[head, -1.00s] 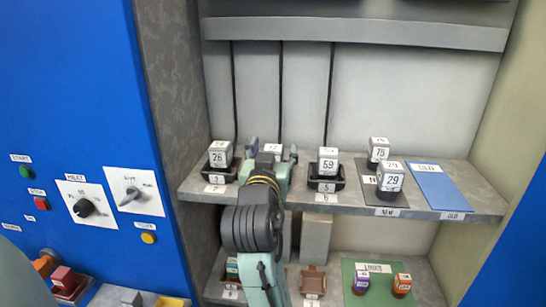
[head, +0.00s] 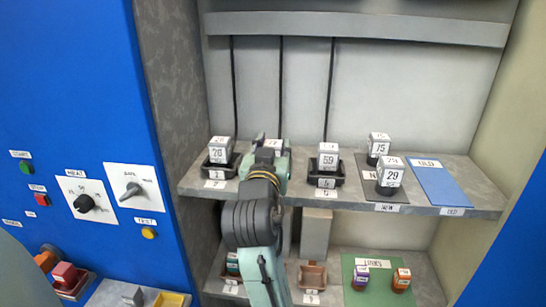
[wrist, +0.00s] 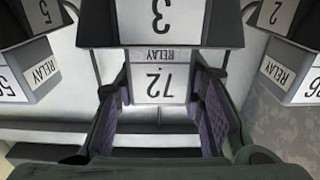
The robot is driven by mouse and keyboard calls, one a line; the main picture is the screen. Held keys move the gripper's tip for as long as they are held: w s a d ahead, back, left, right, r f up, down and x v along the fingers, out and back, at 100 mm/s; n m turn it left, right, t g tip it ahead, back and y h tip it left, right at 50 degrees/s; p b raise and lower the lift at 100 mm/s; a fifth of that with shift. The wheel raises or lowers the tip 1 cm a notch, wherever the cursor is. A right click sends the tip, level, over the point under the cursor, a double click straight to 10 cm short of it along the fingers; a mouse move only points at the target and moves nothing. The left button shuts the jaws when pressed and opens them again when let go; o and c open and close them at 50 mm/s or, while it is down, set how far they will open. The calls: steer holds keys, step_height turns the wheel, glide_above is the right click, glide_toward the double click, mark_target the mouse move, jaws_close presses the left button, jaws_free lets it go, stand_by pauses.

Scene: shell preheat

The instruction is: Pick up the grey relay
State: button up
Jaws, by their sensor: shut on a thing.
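A grey relay (wrist: 160,84) with a white face marked "RELAY 72" stands between the fingers of my gripper (wrist: 160,98) in the wrist view, which shows it upside down. The purple pads press on its two sides, and the gripper is shut on it. A plate marked "3" and part of a dark socket show beside the relay. I cannot tell whether the relay is still seated.
Relay 26 (head: 221,150) stands left of my gripper and relay 59 (head: 328,157) right of it, both in black trays. Two relays, including relay 29 (head: 390,174), stand on a dark mat. The blue mat (head: 440,185) is empty. A rail (head: 355,29) crosses above.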

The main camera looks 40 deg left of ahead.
mark_target(273, 143)
steer(key=shift+r, duration=0.2)
steer(key=shift+c, duration=0.5)
steer(key=shift+r, duration=0.55)
step_height(273, 143, up, 2)
steer(key=shift+r+b, duration=0.1)
steer(key=shift+b, duration=0.25)
steer(key=r+b+v, duration=0.1)
steer(key=b+v, duration=0.7)
steer(key=v, duration=0.8)
steer(key=shift+w+d+b, duration=0.2)
steer(key=shift+d+b, duration=0.05)
steer(key=shift+b, duration=0.1)
steer(key=shift+r, duration=0.15)
